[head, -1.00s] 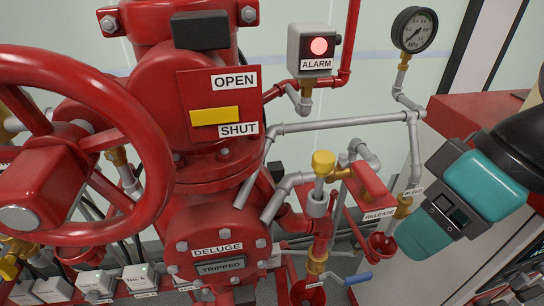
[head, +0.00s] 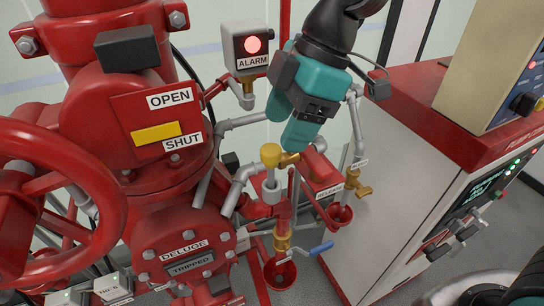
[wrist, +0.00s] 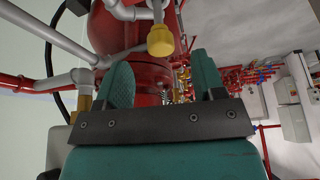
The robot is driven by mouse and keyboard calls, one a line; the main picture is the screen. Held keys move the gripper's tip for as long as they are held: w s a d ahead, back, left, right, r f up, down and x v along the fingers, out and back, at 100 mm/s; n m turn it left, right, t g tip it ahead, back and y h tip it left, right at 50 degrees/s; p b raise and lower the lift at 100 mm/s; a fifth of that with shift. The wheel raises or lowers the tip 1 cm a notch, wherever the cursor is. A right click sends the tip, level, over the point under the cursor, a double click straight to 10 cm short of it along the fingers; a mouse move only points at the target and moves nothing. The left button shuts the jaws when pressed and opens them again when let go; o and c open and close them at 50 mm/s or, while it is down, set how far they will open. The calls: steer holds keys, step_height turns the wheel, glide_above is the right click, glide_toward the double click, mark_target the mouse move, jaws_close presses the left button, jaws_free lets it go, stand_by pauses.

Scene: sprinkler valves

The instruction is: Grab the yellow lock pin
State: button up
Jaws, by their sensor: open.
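The yellow lock pin seems to be the piece with a round yellow head (head: 270,155) on a grey fitting beside the red release lever. No other yellow pin shows. In the wrist view, a yellow knob (wrist: 160,40), seemingly the same head, appears just beyond the fingertips, near the middle between them. My gripper (head: 284,122) has teal fingers and hangs just above and right of the yellow head, apart from it. The wrist view shows my gripper (wrist: 162,75) open, with nothing between the fingers. The pin's shaft is hidden.
The red release lever (head: 320,165) and grey pipes stand close by the pin. The alarm box (head: 248,48) with a lit red lamp is left of my arm. A large red handwheel (head: 105,215) is at left. A red-topped cabinet (head: 440,130) fills the right.

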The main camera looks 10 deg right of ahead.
mark_target(271, 148)
steer(key=x, duration=0.2)
steer(key=p+x, duration=0.1)
steer(key=x, duration=0.2)
steer(key=p+x, duration=0.1)
steer(key=x, duration=0.1)
steer(key=shift+s+a+f, duration=0.1)
steer(key=shift+a, duration=0.3)
steer(key=c, duration=1.1)
